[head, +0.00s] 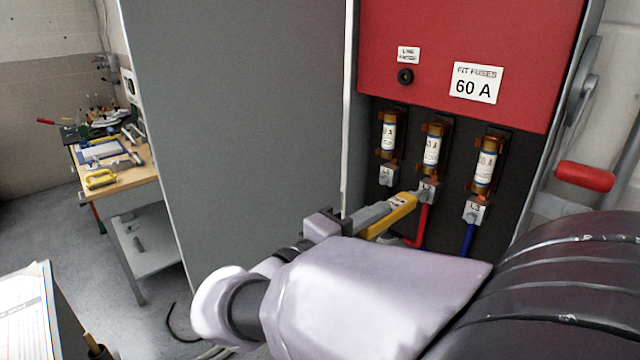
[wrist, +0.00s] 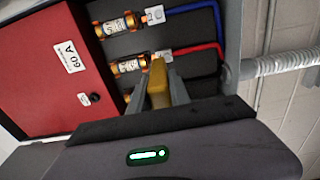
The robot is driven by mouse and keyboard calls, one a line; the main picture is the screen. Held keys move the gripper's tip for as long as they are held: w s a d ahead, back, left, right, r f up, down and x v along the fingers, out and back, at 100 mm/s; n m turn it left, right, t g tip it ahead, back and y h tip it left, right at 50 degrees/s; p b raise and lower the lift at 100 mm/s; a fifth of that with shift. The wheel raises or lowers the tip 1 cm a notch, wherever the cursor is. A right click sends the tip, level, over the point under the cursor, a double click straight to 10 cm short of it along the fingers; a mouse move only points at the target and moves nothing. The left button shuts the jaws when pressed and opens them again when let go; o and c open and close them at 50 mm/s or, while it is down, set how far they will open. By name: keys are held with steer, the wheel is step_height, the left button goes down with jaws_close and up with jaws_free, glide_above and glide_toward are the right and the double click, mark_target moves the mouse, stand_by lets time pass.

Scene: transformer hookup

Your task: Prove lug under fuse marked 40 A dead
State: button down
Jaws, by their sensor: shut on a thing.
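My gripper (head: 368,220) is shut on a yellow tester (head: 400,213), which also shows between the fingers in the wrist view (wrist: 158,82). The tester's far end points at the middle lug, L2 (head: 428,188), where a red cable joins; I cannot tell whether its tip touches. Above the lugs stand three fuses: left (head: 388,134), middle (head: 432,146) and right (head: 487,162). Their labels are too small to read surely. The left lug (head: 387,175) shows no cable. The right lug, L3 (head: 475,211), has a blue cable.
A red cover (head: 440,60) marked 60 A hangs over the fuses. A grey door (head: 240,130) stands open at left. A red-handled lever (head: 585,177) is on the right side. A workbench (head: 125,175) with tools is far left. A conduit (wrist: 285,62) shows in the wrist view.

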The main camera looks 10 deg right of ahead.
steer(key=p+v, duration=0.2)
steer(key=v, duration=0.4)
steer(key=shift+a, duration=0.2)
steer(key=shift+s, duration=0.15)
